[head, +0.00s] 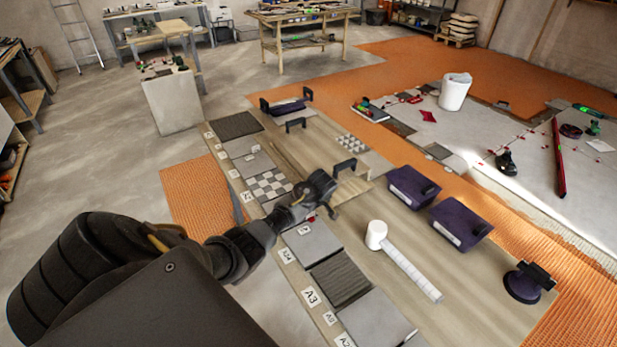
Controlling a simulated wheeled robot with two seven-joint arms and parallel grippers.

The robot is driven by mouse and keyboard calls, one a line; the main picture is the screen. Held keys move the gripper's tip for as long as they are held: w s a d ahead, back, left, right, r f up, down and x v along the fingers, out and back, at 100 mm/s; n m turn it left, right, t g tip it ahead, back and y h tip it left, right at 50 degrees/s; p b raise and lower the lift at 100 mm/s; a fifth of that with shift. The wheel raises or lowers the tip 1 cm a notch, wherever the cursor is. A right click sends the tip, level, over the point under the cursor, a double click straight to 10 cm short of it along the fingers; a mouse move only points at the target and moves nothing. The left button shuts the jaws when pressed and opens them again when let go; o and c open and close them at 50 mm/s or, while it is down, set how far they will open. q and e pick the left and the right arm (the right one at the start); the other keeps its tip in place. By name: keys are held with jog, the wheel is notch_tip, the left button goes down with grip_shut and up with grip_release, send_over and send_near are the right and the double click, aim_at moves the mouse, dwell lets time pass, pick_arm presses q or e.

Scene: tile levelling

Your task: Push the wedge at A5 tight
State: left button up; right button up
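My arm from the left reaches over the workbench (450,290), and its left gripper (322,186) is over the middle of the row of sample tiles. The fingers are dark and small, so I cannot tell whether they are open or shut. A small red piece (311,218), possibly the wedge, shows just below the gripper, beside a white tag (306,229). I cannot read that tag or tell how tightly the piece sits. My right gripper is not in view.
A white-headed mallet (376,235) lies right of the tiles. Purple bins (412,187) (460,222) and a suction cup (528,283) stand along the right side. A checkered tile (268,186) lies left of the gripper. Bare bench lies around the mallet.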

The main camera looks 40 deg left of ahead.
pick_arm(q)
grip_shut()
jog(key=o, duration=0.7)
grip_release()
jog(key=v, duration=1)
jog(key=shift+s+d+r+b, duration=0.1)
jog(key=shift+d+r+b, duration=0.05)
jog(key=shift+r+b, duration=0.25)
